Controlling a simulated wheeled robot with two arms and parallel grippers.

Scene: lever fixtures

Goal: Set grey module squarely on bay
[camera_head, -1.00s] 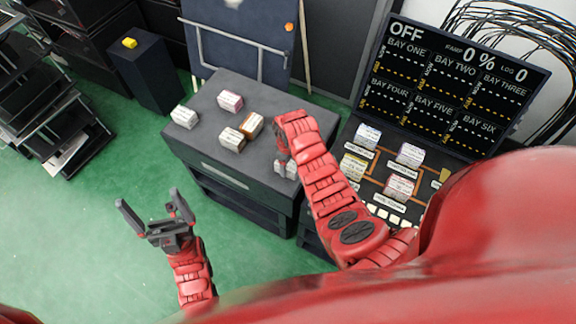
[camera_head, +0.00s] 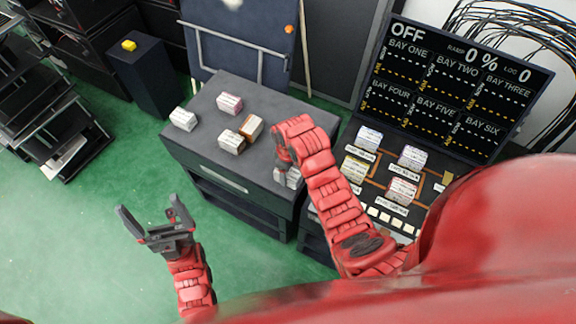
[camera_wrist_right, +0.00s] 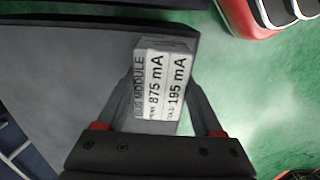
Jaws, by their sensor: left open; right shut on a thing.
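A grey module (camera_wrist_right: 165,85) with a white label reading "BUS MODULE", 875 mA and 195 mA sits between the fingers of my right gripper (camera_wrist_right: 160,112). In the head view the grey module (camera_head: 292,179) shows at the near right edge of the dark cart, partly hidden by the right gripper (camera_head: 285,163). I cannot tell whether it touches the cart top. The bay panel (camera_head: 352,205) lies to the right, with several modules seated on it, partly hidden by my right arm. My left gripper (camera_head: 158,228) is open and empty over the green floor.
On the cart top (camera_head: 275,95) stand a white module (camera_head: 183,119), a pink-topped one (camera_head: 229,103), an orange-brown one (camera_head: 252,127) and a brown-sided one (camera_head: 232,142). The upright display (camera_head: 450,85) reads OFF and 0 %. A dark pedestal (camera_head: 150,75) stands back left.

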